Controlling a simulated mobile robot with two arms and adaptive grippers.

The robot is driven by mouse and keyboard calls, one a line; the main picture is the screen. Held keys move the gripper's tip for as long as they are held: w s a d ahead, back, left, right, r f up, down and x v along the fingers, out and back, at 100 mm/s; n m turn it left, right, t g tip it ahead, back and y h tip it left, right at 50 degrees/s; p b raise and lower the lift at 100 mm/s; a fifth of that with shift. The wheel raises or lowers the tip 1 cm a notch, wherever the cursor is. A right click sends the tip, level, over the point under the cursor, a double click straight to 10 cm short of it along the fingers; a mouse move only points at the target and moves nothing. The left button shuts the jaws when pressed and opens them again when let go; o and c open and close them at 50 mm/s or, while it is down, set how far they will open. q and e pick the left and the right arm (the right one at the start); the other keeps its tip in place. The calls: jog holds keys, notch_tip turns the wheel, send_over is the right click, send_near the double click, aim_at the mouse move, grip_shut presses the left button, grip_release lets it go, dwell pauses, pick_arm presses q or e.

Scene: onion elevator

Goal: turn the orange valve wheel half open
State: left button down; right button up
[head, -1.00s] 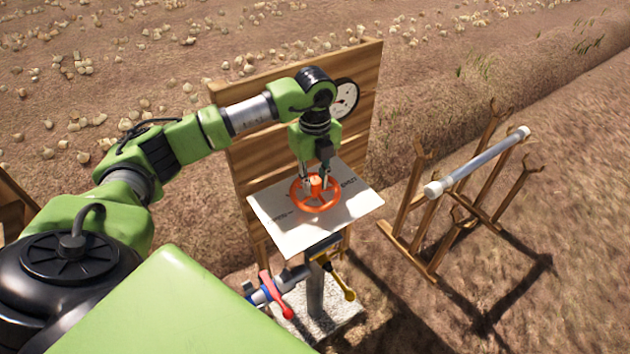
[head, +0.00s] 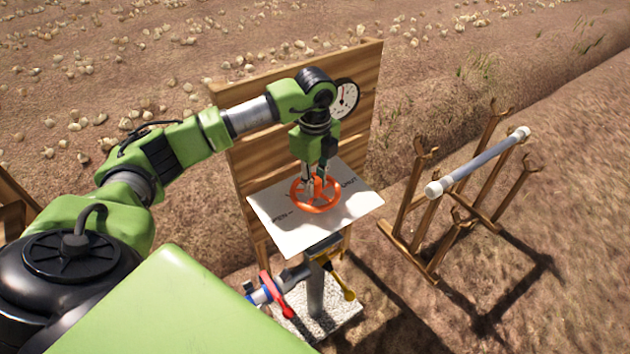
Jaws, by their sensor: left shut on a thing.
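The orange valve wheel (head: 316,207) lies flat above a white plate (head: 290,232) with dark lettering, on top of a grey post. My left gripper (head: 316,188) points straight down at the wheel from above. Its fingers are shut on the wheel near its middle and partly hide the hub and spokes. A round white dial gauge (head: 346,95) is on the wooden board behind, partly covered by my left arm. My right gripper is not in the picture.
A wooden board (head: 245,155) stands close behind the plate. Below are a red-handled valve (head: 275,293) and a yellow-handled one (head: 342,283). To the right, a wooden rack (head: 412,245) holds a pale pipe (head: 480,162).

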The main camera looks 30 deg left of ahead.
aim_at(316, 180)
pick_arm(q)
jog(key=shift+w+r, duration=0.1)
jog(key=c, duration=1.8)
grip_release()
notch_tip(316, 180, up, 12)
jog(key=shift+f, duration=0.1)
